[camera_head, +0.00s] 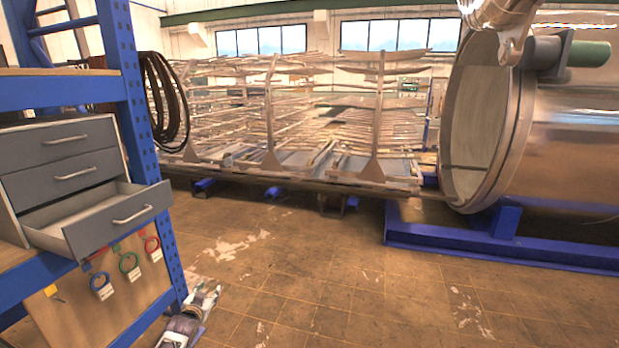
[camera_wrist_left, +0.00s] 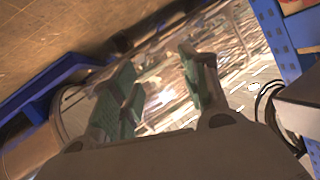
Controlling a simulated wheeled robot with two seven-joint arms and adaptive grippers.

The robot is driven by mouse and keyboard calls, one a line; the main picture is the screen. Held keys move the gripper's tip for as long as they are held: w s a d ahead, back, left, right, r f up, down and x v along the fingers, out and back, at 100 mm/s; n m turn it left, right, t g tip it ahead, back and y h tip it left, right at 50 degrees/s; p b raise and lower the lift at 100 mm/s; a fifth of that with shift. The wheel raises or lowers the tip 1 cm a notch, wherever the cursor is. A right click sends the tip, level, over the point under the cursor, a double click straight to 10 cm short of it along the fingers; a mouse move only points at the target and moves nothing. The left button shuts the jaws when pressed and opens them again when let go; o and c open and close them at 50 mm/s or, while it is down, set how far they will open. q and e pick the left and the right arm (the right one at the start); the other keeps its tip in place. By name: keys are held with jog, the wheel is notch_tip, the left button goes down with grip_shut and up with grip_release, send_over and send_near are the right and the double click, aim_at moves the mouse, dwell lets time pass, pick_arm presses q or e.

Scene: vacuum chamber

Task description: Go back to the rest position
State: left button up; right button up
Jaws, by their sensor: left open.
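My left gripper (camera_head: 207,299) shows low in the head view, above the floor beside the blue shelf's post. In the left wrist view its two green-padded fingers (camera_wrist_left: 160,92) stand apart with nothing between them. My right gripper does not show in either view.
A blue shelf (camera_head: 130,80) at the left holds a grey drawer unit (camera_head: 62,160) with its bottom drawer (camera_head: 115,215) pulled out. Colored key tags (camera_head: 130,262) hang below. A long rack (camera_head: 290,185) and the metal chamber (camera_head: 560,150) stand behind. The middle floor (camera_head: 320,270) is clear.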

pick_arm(q)
jog(key=s+d+f+g, duration=0.2)
jog(key=s+f+g, duration=0.1)
jog(key=s+f, duration=1.25)
jog(key=s+d+f+g, duration=0.35)
jog(key=s+f, duration=0.95)
jog(key=f, duration=0.6)
jog(key=s+d+f+g, duration=0.1)
jog(key=s+f, duration=0.4)
jog(key=s, duration=0.9)
jog(key=s+d+f+g, duration=0.2)
jog(key=s+f, duration=0.3)
jog(key=s, duration=0.9)
jog(key=s+d+f+g+h, duration=0.1)
jog(key=s+f+g, duration=0.3)
jog(key=s, duration=1)
jog(key=shift+d+f, duration=0.75)
jog(key=shift+f, duration=0.15)
jog(key=shift+s, duration=0.15)
